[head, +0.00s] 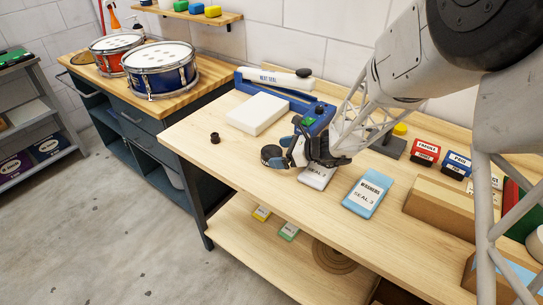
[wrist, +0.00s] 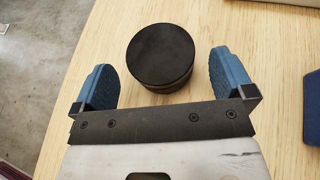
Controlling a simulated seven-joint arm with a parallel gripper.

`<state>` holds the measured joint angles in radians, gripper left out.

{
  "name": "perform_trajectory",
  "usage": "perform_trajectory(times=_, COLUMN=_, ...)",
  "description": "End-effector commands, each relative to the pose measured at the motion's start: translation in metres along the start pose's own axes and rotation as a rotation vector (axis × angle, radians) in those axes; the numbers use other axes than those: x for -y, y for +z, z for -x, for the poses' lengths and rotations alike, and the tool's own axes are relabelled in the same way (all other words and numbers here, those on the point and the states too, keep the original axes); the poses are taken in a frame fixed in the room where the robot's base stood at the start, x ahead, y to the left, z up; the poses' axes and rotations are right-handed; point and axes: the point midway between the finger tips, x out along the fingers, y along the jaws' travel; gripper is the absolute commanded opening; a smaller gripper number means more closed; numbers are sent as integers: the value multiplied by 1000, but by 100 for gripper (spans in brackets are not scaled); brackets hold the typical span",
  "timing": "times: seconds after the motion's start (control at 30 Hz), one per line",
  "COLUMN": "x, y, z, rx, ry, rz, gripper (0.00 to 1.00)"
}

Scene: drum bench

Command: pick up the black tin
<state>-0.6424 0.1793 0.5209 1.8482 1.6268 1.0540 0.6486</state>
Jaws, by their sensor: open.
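The black tin (wrist: 160,52) is a low, round, dark tin with a flat lid, standing upright on the pale wooden bench (wrist: 60,120). In the head view the tin (head: 270,153) is by the fingers, near the bench's front edge. My gripper (wrist: 164,72) is open, with its two blue fingers on either side of the tin in the wrist view. Gaps show between the fingers and the tin, and most of the tin lies level with or beyond the fingertips. In the head view my gripper (head: 286,148) partly blocks the area around the tin.
A white block (head: 257,113) and the blue heat sealer (head: 275,88) stand behind. A small black cup (head: 214,138) is to the left. A white pouch (head: 317,177) and a blue pouch (head: 368,194) lie to the right. Labelled red (head: 425,152) and blue (head: 456,164) boxes stand further right.

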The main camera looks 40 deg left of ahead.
Motion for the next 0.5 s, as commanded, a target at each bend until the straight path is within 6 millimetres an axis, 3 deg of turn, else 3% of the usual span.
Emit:
perform_trajectory(times=0.23, x=0, y=1, z=-29, rx=-1, ry=1, rz=0, gripper=100)
perform_trajectory(times=0.5, x=0, y=1, z=-38, rx=0, ry=-1, rz=0, gripper=100)
